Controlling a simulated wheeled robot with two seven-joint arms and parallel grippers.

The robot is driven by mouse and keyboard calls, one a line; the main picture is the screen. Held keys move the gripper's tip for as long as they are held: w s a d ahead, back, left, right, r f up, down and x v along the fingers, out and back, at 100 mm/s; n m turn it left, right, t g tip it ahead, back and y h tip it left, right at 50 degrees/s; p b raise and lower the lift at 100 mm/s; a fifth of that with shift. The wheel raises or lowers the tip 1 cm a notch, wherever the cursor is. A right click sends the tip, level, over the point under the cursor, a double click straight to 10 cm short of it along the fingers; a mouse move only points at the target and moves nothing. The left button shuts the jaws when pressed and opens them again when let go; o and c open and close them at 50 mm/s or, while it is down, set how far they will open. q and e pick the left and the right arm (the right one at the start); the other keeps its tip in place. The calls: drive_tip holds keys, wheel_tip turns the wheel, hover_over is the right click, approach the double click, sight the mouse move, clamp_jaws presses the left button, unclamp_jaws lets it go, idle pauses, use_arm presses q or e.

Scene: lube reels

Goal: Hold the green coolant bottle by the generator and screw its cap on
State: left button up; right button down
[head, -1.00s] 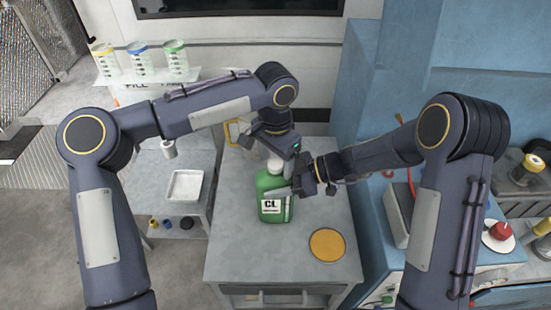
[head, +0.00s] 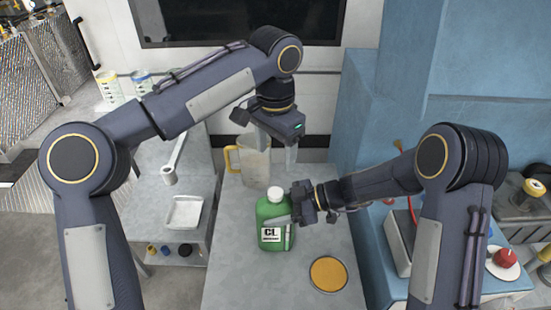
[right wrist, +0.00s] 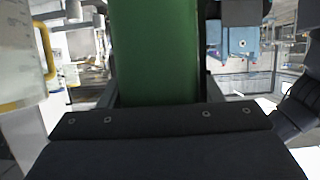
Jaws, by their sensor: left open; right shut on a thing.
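The green coolant bottle (head: 270,212) stands upright on the grey table, with a white label reading CL. A white cap (head: 275,193) sits on its neck; how tightly it is seated I cannot tell. My right gripper (head: 284,217) is shut on the bottle's body from the right side. In the right wrist view the green bottle (right wrist: 155,50) fills the space between the fingers. My left gripper (head: 272,150) is open and empty, pointing down above and behind the bottle, clear of the cap.
A clear jug with a yellow handle (head: 232,158) stands behind the bottle. An orange disc (head: 328,273) lies at the table's front right. A white tray (head: 184,212) sits on the lower surface to the left. The table front (head: 235,275) is clear.

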drive_tip(key=shift+c, duration=1.8)
unclamp_jaws()
drive_tip(key=b+v, duration=0.2)
drive_tip(key=v, duration=0.5)
drive_tip(key=shift+d, duration=0.4)
drive_tip(key=shift+r, duration=0.2)
